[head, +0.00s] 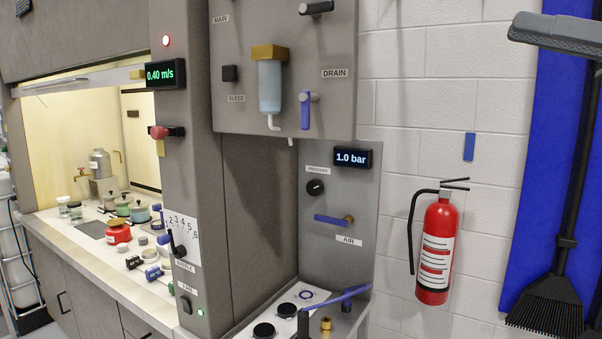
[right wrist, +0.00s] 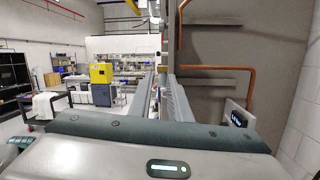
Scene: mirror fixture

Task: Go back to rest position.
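My right gripper (head: 522,30) shows at the top right of the head view as a grey ridged finger coming in from the right edge, in front of the blue panel. In the right wrist view my right gripper (right wrist: 161,82) has two long ridged fingers side by side with a narrow gap between them. Nothing is held in the gap. The fingers point along the grey cabinet side, with the open room beyond.
A grey cabinet (head: 250,190) with valves and a lit-up workbench stands at left. A red fire extinguisher (head: 437,250) hangs on the white brick wall. A black broom (head: 548,305) hangs on the blue panel (head: 530,180). In the wrist view a copper pipe (right wrist: 250,80) runs along the cabinet.

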